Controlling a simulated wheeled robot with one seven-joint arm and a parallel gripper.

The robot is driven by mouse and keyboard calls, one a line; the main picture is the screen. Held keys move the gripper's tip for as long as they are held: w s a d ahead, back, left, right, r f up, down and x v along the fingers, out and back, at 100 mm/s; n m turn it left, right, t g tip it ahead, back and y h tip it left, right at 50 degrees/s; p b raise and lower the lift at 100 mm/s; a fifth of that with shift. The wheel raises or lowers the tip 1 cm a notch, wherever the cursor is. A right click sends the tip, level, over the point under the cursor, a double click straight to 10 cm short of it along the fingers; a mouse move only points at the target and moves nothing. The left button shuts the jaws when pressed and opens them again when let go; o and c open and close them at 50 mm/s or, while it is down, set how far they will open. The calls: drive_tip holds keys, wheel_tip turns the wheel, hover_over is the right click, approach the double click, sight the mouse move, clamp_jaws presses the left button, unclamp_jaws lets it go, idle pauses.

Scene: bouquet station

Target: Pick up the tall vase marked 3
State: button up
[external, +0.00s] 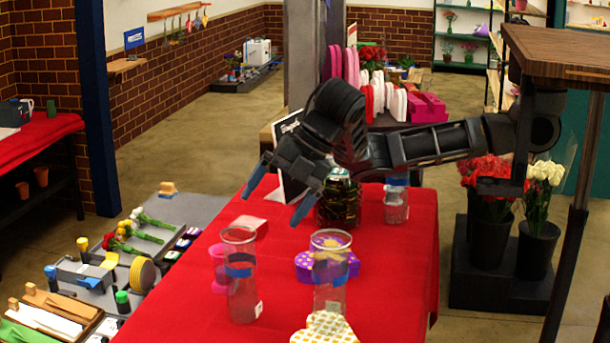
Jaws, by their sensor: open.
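Two tall clear glass vases stand upright on the red table: a left vase (241,290) with a blue band and small white label, and a right vase (328,293) with a blue band and label. A third clear vase (396,212) stands farther back, beneath my arm. The labels are too small to read, so I cannot tell which is marked 3. My gripper (277,197) is open and empty, its blue-tipped fingers pointing down-left above the table, behind and above the two front vases.
A dark patterned container (338,203) stands close beside my gripper. The left front of the red table (180,312) is clear.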

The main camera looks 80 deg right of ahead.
sight(403, 176)
drive_tip(key=w+d+f+m+t+h+p, duration=0.1)
drive_tip(key=d+f+m+t+h+p, duration=0.2)
drive_tip(key=d+m, duration=0.85)
drive_tip(key=d+f+m+t+h+p, duration=0.1)
drive_tip(key=d+f+m+t+h, duration=0.3)
drive_tip(key=d+m, duration=0.8)
drive_tip(key=s+d+f+m+g+h, duration=0.2)
drive_tip(key=s+d, duration=0.4)
drive_tip(key=d, duration=0.4)
drive_tip(key=s+d+f+m+g+h+b, duration=0.1)
drive_tip(key=s+d+f+m+h, duration=0.3)
drive_tip(key=d, duration=0.5)
drive_tip(key=s+d+f+m+g+h+b, duration=0.1)
drive_tip(key=s+d+m+h, duration=0.4)
drive_tip(key=s+d, duration=0.5)
drive_tip(key=shift+s+d+f+g+h, duration=0.1)
drive_tip(key=shift+d+f+g+h, duration=0.05)
drive_tip(key=shift+f+g+h, duration=0.3)
drive_tip(key=shift+d+f+g+h, duration=0.15)
drive_tip(key=shift+f+g+h, duration=0.1)
drive_tip(key=shift+f+g, duration=0.25)
drive_tip(key=shift+d, duration=0.3)
drive_tip(key=p+x, duration=0.3)
drive_tip(key=x, duration=0.4)
drive_tip(key=shift+w+r, duration=0.15)
drive_tip(key=shift+w, duration=0.1)
drive_tip(key=shift+c, duration=0.4)
drive_tip(key=shift+r, duration=0.1)
clamp_jaws()
